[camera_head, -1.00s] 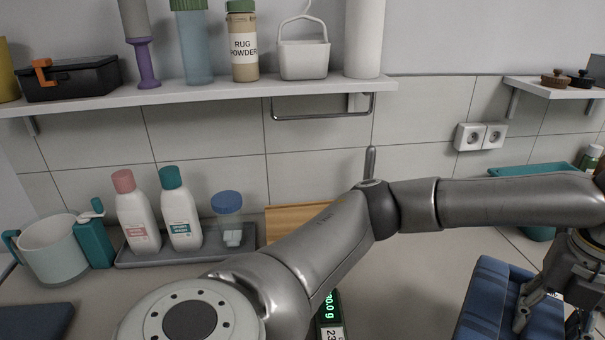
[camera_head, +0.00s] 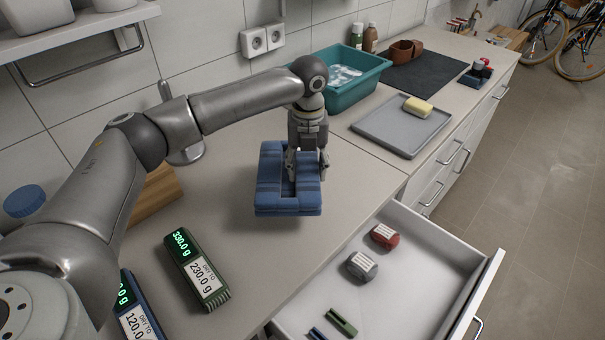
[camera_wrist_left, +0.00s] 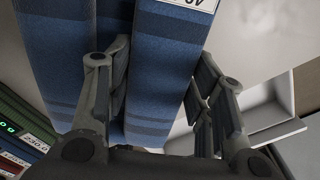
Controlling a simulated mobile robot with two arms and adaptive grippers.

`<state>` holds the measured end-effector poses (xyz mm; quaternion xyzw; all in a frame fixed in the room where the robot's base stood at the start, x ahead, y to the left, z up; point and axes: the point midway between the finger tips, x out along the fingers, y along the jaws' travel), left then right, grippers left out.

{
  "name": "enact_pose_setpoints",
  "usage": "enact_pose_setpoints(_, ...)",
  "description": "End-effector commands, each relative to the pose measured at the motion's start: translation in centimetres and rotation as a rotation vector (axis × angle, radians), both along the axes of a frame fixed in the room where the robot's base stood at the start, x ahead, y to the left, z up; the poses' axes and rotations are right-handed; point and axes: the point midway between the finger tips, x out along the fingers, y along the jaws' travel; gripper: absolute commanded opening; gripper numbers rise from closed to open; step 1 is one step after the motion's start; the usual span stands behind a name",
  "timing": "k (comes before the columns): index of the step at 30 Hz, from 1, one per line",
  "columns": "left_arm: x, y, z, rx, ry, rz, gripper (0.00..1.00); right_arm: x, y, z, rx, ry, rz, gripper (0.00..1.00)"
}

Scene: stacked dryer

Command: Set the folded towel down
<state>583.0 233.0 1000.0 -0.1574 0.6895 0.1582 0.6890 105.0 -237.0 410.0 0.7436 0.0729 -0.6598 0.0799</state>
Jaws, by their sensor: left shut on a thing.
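The folded towel (camera_head: 272,189) is blue with darker stripes, over the counter in the head view. It also fills the upper middle of the left wrist view (camera_wrist_left: 160,70). My left gripper (camera_head: 307,170) points down onto it and is shut on its right-hand fold, with one finger in the groove between the folds and the other along the outer right side. The towel looks level, at or just above the counter; its underside is hidden, so I cannot tell whether it touches. My right gripper is not in view.
A teal basin (camera_head: 350,85) stands behind the towel, and a grey tray (camera_head: 398,127) with a yellow sponge (camera_head: 417,106) lies to the right. An open drawer (camera_head: 405,262) holds small items.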

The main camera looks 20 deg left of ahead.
Motion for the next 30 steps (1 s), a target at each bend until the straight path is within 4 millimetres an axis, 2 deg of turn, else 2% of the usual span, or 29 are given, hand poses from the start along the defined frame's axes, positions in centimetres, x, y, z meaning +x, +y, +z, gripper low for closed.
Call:
enact_pose_setpoints(5, 0.5, 0.8, -1.1, -0.001, 0.000, 0.001, 0.17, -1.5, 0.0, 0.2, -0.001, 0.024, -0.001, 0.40)
enact_pose_setpoints(8, 0.9, 1.6, -2.0, 0.000, 0.001, 0.003, 0.17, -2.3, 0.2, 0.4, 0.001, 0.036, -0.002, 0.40)
enact_pose_setpoints(10, 0.7, 1.5, -3.1, 0.001, 0.003, -0.001, 0.17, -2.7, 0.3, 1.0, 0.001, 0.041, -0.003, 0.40)
enact_pose_setpoints(15, 0.8, 1.4, -4.8, 0.000, -0.001, 0.000, 0.17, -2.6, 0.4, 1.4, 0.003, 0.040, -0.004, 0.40)
enact_pose_setpoints(25, 0.8, 1.4, -5.2, 0.000, -0.001, 0.000, 0.17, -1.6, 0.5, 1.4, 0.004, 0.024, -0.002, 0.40)
enact_pose_setpoints(26, 0.8, 1.4, -5.2, 0.000, -0.001, -0.001, 0.53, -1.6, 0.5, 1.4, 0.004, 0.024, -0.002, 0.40)
enact_pose_setpoints(30, 0.8, 1.4, -5.2, 0.000, -0.001, 0.000, 0.71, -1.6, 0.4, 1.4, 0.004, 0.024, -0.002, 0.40)
